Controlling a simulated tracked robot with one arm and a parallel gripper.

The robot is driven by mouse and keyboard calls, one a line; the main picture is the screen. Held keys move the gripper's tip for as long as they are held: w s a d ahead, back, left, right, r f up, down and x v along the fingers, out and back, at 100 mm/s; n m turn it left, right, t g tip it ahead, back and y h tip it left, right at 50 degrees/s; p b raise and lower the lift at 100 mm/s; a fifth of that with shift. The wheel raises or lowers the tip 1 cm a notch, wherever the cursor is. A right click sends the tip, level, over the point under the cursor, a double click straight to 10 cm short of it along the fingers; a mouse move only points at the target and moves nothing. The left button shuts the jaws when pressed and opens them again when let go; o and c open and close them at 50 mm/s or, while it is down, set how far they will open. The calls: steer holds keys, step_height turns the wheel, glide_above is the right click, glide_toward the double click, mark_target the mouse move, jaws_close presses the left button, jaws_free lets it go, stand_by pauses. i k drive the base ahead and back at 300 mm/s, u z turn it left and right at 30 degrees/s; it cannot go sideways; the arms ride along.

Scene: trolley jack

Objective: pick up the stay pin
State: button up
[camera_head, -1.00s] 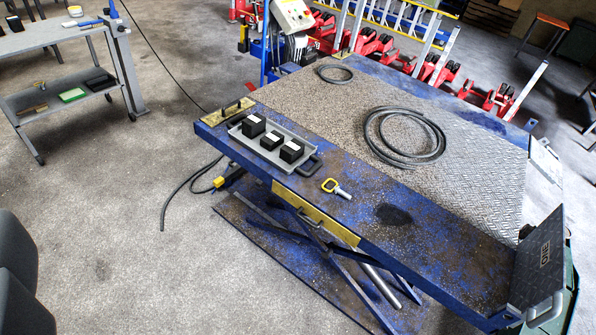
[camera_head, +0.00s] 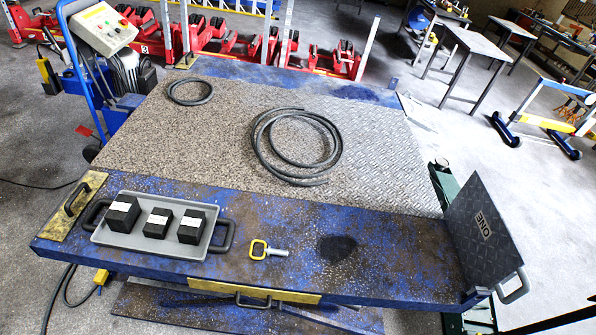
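The stay pin (camera_head: 277,252), a short grey pin with a yellow loop handle, lies on its side on the blue lift table (camera_head: 385,262). It is near the front edge, right of the grey tray (camera_head: 150,249), with its yellow loop to the left. Nothing covers it. A dark stain is on the table to its right. My gripper does not show in this view, so its opening and its distance from the pin cannot be seen.
The tray holds three black blocks (camera_head: 122,213) and has a dark handle (camera_head: 222,237) near the pin. Coiled hoses (camera_head: 330,160) lie farther back. An upright dark plate (camera_head: 487,235) stands at the table's right end. A control box (camera_head: 103,28) stands at the back left.

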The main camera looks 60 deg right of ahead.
mark_target(273, 251)
steer(key=z, duration=0.4)
steer(key=i, duration=0.85)
steer(key=z, duration=0.5)
steer(key=k, duration=0.75)
steer(key=z, duration=0.25)
steer(key=i, duration=0.75)
steer(key=u, duration=0.1)
